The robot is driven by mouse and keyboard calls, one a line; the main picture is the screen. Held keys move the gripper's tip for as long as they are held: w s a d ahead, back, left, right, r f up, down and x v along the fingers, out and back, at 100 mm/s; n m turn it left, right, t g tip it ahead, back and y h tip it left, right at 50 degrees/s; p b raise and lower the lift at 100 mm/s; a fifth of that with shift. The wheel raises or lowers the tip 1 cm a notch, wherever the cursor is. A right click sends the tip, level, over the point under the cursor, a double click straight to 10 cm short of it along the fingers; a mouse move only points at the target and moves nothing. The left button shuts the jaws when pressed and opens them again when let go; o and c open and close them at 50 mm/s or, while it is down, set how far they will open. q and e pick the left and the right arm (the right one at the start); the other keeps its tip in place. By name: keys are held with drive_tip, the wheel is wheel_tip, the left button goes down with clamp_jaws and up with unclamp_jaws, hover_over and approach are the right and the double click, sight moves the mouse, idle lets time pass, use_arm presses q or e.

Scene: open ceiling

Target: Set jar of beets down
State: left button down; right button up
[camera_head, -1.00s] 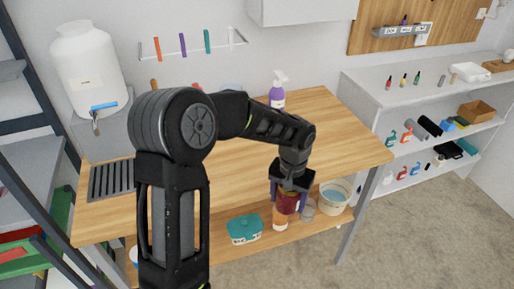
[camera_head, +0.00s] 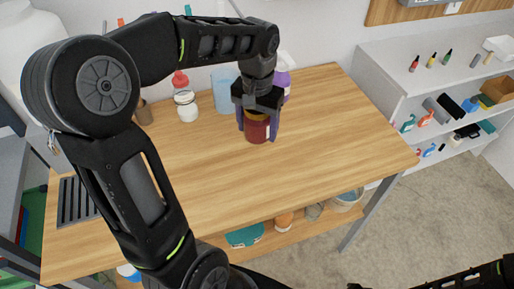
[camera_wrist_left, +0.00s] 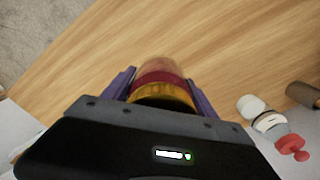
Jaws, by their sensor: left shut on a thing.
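The jar of beets (camera_head: 257,128) is dark red with a yellowish lid. It is between the purple fingers of my left gripper (camera_head: 258,133), which is shut on it. The jar is upright over the middle-rear of the wooden tabletop (camera_head: 330,150); I cannot tell if its base touches the wood. In the left wrist view the jar (camera_wrist_left: 160,85) shows between the two fingers, with wood beyond it. My right gripper is not in view; only black parts of my arm show at the bottom right of the head view.
Left of the jar stand a blue clear container (camera_head: 224,95), a white jar (camera_head: 187,108), a red-capped bottle (camera_head: 181,80) and a brown cup (camera_head: 143,112). A purple spray bottle (camera_head: 286,80) is close behind. The tabletop right and front of the jar is clear.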

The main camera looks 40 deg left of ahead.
use_arm(q)
drive_tip(key=shift+s+d+r, duration=0.1)
hover_over(257, 160)
drive_tip(key=shift+f+p, duration=0.35)
drive_tip(key=shift+f, duration=2.85)
drive_tip(key=shift+f, duration=1.85)
drive_tip(key=shift+f, duration=0.25)
drive_tip(key=shift+c, duration=1.3)
unclamp_jaws()
drive_tip(key=shift+r, duration=0.2)
wheel_tip(257, 160, up, 12)
drive_tip(key=shift+r, duration=0.1)
